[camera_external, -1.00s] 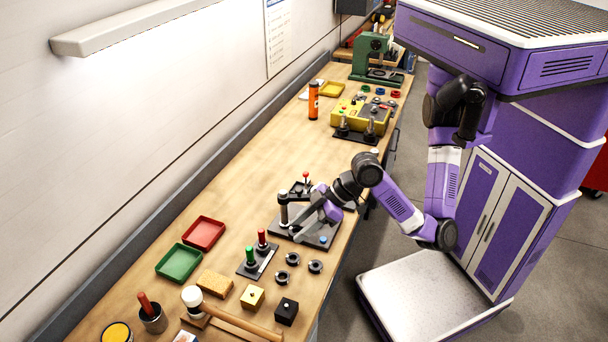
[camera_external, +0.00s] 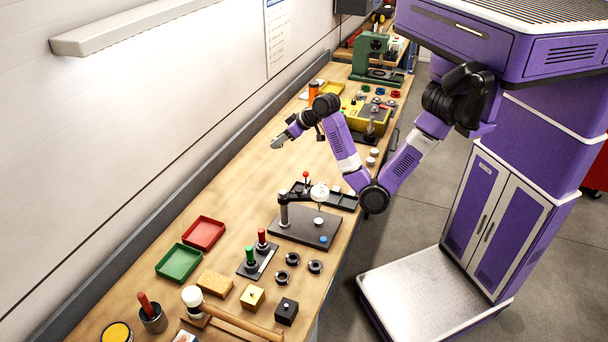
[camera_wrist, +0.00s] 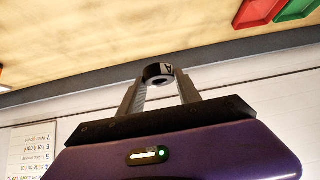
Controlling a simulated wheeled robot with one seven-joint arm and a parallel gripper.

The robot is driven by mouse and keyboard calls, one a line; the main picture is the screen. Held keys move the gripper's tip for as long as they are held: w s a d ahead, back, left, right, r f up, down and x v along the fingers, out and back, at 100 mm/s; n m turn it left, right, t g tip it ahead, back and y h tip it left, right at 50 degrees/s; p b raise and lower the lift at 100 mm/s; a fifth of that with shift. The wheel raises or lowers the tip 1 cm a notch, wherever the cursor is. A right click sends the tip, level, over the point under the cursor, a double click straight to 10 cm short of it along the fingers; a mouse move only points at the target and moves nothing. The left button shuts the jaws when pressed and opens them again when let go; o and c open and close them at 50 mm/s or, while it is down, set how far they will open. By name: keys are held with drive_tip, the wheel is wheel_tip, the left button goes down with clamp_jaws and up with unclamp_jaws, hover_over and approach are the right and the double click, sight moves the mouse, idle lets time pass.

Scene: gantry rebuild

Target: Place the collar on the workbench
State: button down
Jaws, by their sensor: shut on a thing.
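My gripper (camera_external: 281,142) is raised over the back part of the wooden workbench (camera_external: 245,200), near the wall side. In the wrist view my gripper (camera_wrist: 160,84) is shut on a small black collar (camera_wrist: 157,70) marked with a letter A, held between the fingertips. The collar is too small to make out clearly in the external view.
A black fixture plate (camera_external: 290,238) with a post and arm stands mid-bench. Black rings (camera_external: 315,266), a red tray (camera_external: 204,233) and a green tray (camera_external: 179,262) are nearer the camera. An orange bottle (camera_external: 313,92) and yellow box (camera_external: 352,115) are beyond. The bench left of the fixture is clear.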

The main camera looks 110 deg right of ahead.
drive_tip(key=s+d+f+p, duration=0.1)
drive_tip(key=s+d, duration=0.5)
drive_tip(key=s, duration=0.4)
drive_tip(key=s+d+p, duration=0.2)
drive_tip(key=s+d, duration=0.5)
drive_tip(key=s, duration=0.4)
drive_tip(key=w+a+f+n+t+y, duration=0.1)
drive_tip(key=w+a+n+t+y, duration=0.1)
drive_tip(key=w+a+n+y, duration=0.3)
drive_tip(key=f, duration=0.4)
drive_tip(key=s+f+h+b, duration=0.1)
drive_tip(key=f, duration=0.4)
drive_tip(key=s+a+f+h, duration=0.1)
drive_tip(key=f, duration=0.4)
drive_tip(key=shift+s+f+m, duration=0.1)
drive_tip(key=shift+s+m, duration=0.1)
drive_tip(key=shift+m, duration=0.2)
drive_tip(key=shift+f, duration=2.55)
drive_tip(key=shift+f+b, duration=0.2)
drive_tip(key=shift+b, duration=0.1)
drive_tip(key=c, duration=0.8)
unclamp_jaws()
drive_tip(key=shift+c, duration=0.2)
